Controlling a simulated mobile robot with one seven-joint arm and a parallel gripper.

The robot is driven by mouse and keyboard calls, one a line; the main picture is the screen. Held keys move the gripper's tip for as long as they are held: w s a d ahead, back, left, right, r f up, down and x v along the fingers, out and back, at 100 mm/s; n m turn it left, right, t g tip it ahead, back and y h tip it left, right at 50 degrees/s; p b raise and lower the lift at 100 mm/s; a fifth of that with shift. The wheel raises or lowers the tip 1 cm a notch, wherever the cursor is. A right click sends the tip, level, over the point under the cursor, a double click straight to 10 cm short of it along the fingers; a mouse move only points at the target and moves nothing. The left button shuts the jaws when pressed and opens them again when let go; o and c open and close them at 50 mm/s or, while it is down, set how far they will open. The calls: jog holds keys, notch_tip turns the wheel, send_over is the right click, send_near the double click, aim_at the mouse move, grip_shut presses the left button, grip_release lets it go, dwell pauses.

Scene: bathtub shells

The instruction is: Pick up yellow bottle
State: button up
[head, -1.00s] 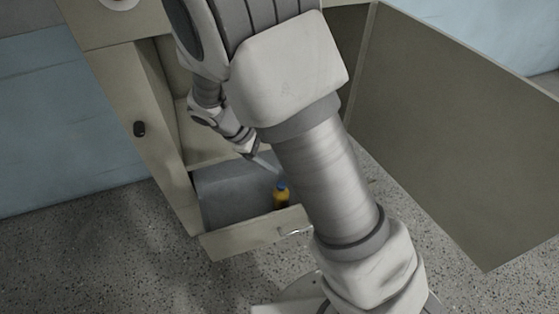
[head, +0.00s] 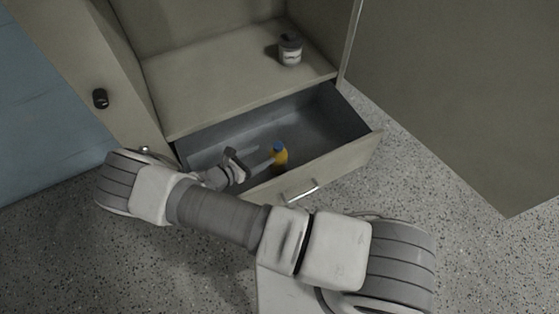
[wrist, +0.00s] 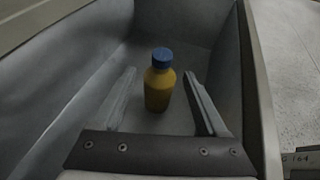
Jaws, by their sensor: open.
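The yellow bottle (head: 281,156) with a blue cap stands upright in the open drawer (head: 345,158), near its front wall. In the wrist view the bottle (wrist: 159,86) stands on the drawer floor beyond and between my two finger lines. My gripper (head: 268,157) is open and reaches into the drawer from the left, its fingertips close to the bottle. In the wrist view the gripper (wrist: 162,88) has one finger on each side of the bottle, with visible gaps. I cannot tell how far the fingers reach around it.
A small grey jar (head: 290,49) with a white label stands on the shelf (head: 215,85) above the drawer. A cabinet door (head: 455,95) stands open at the right. The drawer has a metal handle (head: 301,190) in front. The drawer walls stand close to my gripper.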

aim_at(274, 149)
jog(key=b+x, duration=0.2)
jog(key=x, duration=0.5)
jog(key=shift+f, duration=0.15)
jog(key=b+x, duration=0.2)
jog(key=x, duration=0.3)
jog(key=shift+s+f, duration=0.1)
jog(key=shift+f, duration=0.15)
jog(key=shift+c, duration=0.3)
grip_shut()
jog(key=shift+r, duration=0.1)
dwell(0.5)
